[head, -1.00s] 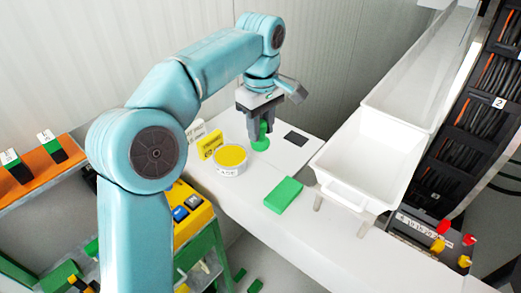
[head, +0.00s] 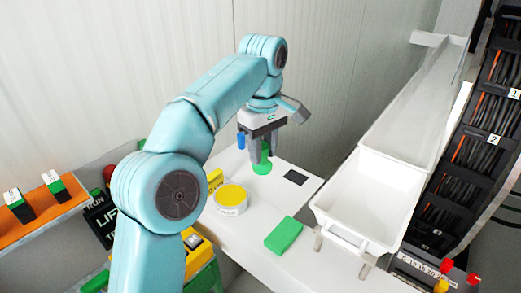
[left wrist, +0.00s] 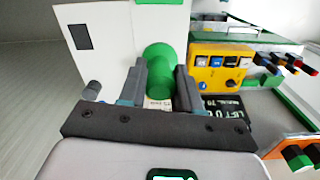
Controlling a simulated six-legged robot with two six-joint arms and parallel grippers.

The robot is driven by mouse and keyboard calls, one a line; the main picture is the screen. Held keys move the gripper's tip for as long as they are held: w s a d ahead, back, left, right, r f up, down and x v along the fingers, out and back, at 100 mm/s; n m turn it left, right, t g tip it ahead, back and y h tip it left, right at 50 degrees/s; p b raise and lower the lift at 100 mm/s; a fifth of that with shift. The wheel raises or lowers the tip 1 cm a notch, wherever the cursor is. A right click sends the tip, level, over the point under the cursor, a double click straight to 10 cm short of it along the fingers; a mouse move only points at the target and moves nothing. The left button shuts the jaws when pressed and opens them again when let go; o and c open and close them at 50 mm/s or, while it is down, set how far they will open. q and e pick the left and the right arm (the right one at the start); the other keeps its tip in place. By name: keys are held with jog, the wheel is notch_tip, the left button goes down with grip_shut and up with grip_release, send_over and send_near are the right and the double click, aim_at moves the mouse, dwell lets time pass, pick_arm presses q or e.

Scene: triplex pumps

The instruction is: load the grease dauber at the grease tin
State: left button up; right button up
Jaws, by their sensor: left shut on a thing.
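The green dauber (head: 263,165) is upright between the fingers of my left gripper (head: 262,148), which is shut on it. In the left wrist view the green dauber (left wrist: 160,58) shows between the dark fingers of the gripper (left wrist: 160,85). The grease tin (head: 230,200), a low white round tin with a yellow top, stands on the white bench, nearer and to the left of the dauber. The dauber and tin are apart. Whether the dauber's base touches the bench is unclear. I cannot make out the tin in the left wrist view. My right gripper is not in view.
A green block (head: 284,235) lies at the bench's front. A dark square (head: 295,177) is right of the dauber. A white bin (head: 366,200) stands at the right. A yellow sign (head: 215,180) is partly hidden behind my arm. A yellow control box (left wrist: 224,73) shows in the wrist view.

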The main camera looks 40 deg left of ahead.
pick_arm(q)
jog(key=shift+n, duration=0.3)
jog(key=a+f, duration=0.3)
jog(key=f, duration=0.1)
jog(key=a+f, duration=0.4)
jog(key=f, duration=0.1)
jog(key=a+f, duration=0.4)
jog(key=f, duration=0.1)
jog(key=shift+w+a+b, duration=0.2)
jog(key=shift+b, duration=0.1)
jog(key=shift+w+f+b, duration=0.1)
jog(key=shift+f+b, duration=0.35)
jog(key=shift+r, duration=0.1)
